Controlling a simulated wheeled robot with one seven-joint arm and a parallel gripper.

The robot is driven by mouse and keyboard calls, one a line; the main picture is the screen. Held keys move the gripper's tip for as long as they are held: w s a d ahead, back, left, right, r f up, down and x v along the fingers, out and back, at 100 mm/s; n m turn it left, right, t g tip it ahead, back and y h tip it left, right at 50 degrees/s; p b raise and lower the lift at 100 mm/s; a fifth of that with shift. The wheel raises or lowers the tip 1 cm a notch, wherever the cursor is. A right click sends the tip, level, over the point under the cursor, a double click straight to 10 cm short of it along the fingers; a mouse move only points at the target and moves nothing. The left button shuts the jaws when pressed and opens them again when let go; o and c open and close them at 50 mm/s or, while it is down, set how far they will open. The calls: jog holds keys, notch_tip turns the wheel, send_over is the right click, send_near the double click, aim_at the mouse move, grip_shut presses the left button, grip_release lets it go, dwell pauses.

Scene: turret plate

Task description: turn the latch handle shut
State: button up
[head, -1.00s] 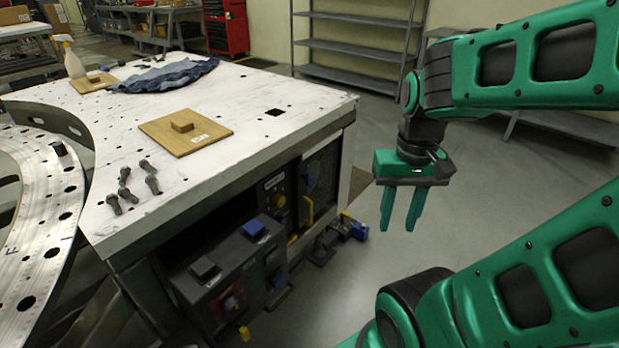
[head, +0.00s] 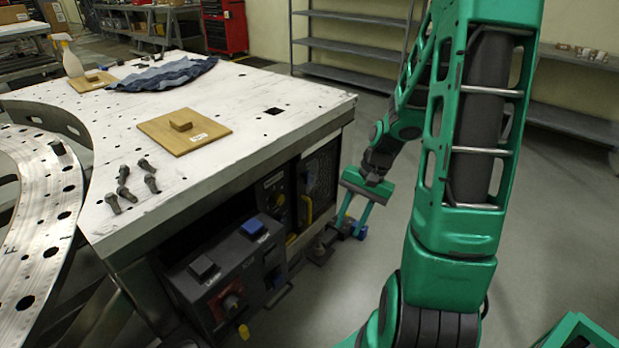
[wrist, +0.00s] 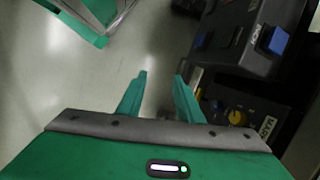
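A yellow handle (head: 309,208), which looks like the latch handle, hangs roughly upright on the dark front under the white table. In the wrist view a pale yellow bar (wrist: 195,78), likely the same handle, shows just beyond the right fingertip, partly hidden. A round yellow knob (head: 280,200) sits left of the handle, and it also shows in the wrist view (wrist: 237,117). My gripper (head: 349,224) points down in front of the table, right of the handle and apart from it. Its green fingers (wrist: 162,75) are spread with nothing between them.
A dark control box (head: 228,272) with a blue button (head: 253,228) and a red switch (head: 230,303) juts out at lower left. The white tabletop (head: 250,110) carries a wooden board (head: 165,138), bolts and a blue cloth. Open floor lies right of the table.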

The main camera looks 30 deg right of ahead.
jog(key=w+a+f+m+t+y, duration=0.2)
jog(key=w+f+m+t+y, duration=0.15)
jog(key=w+f, duration=0.3)
jog(key=m+t, duration=1.3)
jog(key=m, duration=0.4)
send_near(309, 174)
jog(key=shift+h, duration=0.45)
jog(key=x, duration=0.9)
jog(key=shift+s+a+r, duration=0.1)
jog(key=shift+a+r, duration=0.05)
jog(key=shift+a, duration=0.1)
jog(key=shift+c, duration=0.6)
grip_shut()
